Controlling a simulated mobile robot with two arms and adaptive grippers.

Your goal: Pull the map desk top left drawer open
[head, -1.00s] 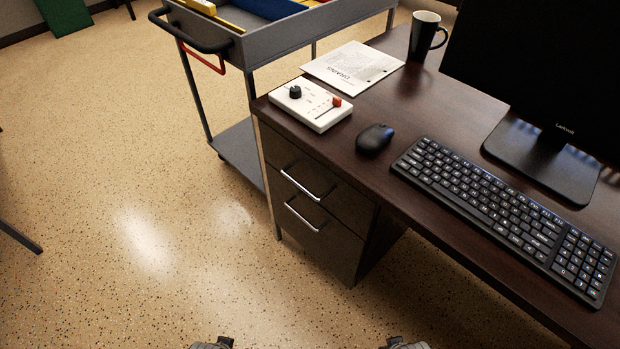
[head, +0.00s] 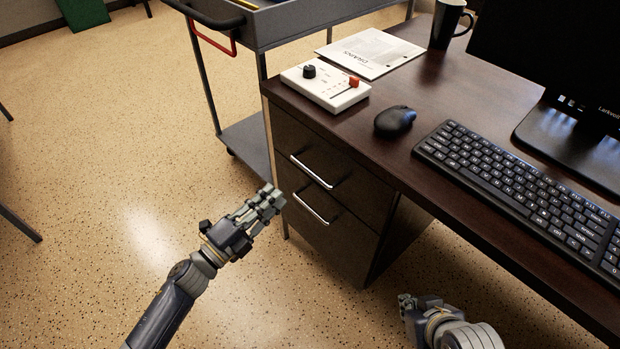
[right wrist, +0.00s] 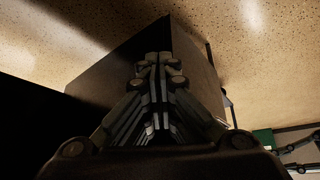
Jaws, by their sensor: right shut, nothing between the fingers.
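The dark brown map desk (head: 455,95) stands at the right in the head view. Its left pedestal has an upper drawer (head: 345,165) with a silver bar handle (head: 312,172) and a lower drawer with a similar handle (head: 311,208). Both drawer fronts look flush. My left gripper (head: 272,197) is shut and empty, in front of the drawers and apart from the handles, to their left in the picture. My right gripper (head: 403,300) is low, near the desk's front right of the pedestal. In the right wrist view its fingers (right wrist: 158,62) are shut, pointing towards a dark box-shaped surface.
On the desk are a white control box (head: 325,88), a paper (head: 370,52), a mouse (head: 394,121), a keyboard (head: 520,185), a mug (head: 446,25) and a monitor (head: 550,50). A grey cart (head: 290,25) stands behind the desk's left end.

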